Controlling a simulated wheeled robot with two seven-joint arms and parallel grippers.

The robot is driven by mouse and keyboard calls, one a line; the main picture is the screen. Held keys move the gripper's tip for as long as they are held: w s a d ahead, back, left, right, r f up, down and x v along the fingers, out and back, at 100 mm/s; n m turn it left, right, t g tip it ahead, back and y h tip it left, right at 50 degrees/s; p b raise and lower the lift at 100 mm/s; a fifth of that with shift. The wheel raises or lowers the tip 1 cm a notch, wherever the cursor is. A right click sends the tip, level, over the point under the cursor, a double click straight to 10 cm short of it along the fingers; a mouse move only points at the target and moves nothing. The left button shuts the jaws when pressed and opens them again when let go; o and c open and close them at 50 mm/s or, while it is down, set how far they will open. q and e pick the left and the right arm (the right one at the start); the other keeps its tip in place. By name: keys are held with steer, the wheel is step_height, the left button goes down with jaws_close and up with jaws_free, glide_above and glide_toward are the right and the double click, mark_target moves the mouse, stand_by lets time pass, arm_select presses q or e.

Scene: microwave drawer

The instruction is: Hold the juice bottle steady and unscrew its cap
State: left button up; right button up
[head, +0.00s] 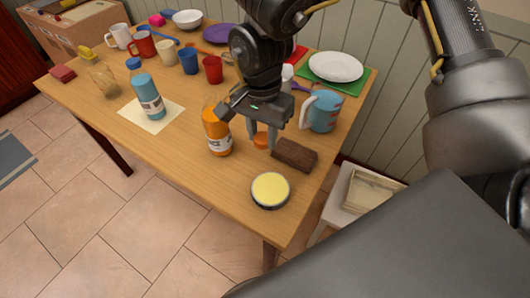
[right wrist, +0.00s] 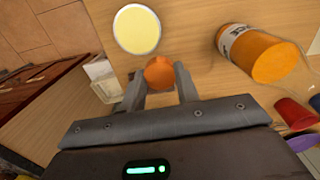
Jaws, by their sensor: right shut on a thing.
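The juice bottle (head: 218,132), clear with orange juice and a white label, stands upright on the wooden table; its top is partly hidden by my gripper. It also shows in the right wrist view (right wrist: 272,60). My right gripper (head: 262,138) points down just to the right of the bottle, apart from its body. Its fingers are shut on an orange cap (right wrist: 160,72), which also shows low between the fingertips in the head view (head: 261,142). The cap is off the bottle. My left gripper is not in view, and nothing of mine visibly holds the bottle.
A brown block (head: 295,155) and a round yellow-topped tin (head: 270,190) lie close to my right gripper. A blue pitcher (head: 322,112) stands behind. A blue bottle (head: 147,95) stands on a cream mat (head: 130,112). Mugs and cups fill the back; the front-left table is clear.

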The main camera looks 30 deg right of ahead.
steer(key=shift+m, duration=0.3)
steer(key=w+d+f+b, duration=0.1)
steer(key=w+d+f, duration=0.1)
steer(key=w+f, duration=0.1)
steer(key=w+d+f+b, duration=0.1)
steer(key=w+d+f, duration=0.1)
steer(key=w+f, duration=0.1)
steer(key=w+d+f, duration=0.1)
steer(key=w+f, duration=0.1)
steer(key=f, duration=0.1)
steer(key=shift+w+d+f+b, duration=0.25)
steer(key=shift+w+d+b, duration=0.15)
steer(key=shift+w+d+f, duration=0.15)
steer(key=shift+w+f, duration=0.15)
steer(key=shift+f, duration=0.1)
steer(key=f, duration=0.3)
steer(key=shift+w+d+f, duration=0.15)
steer(key=shift+w+f, duration=0.1)
steer(key=shift+f, duration=0.1)
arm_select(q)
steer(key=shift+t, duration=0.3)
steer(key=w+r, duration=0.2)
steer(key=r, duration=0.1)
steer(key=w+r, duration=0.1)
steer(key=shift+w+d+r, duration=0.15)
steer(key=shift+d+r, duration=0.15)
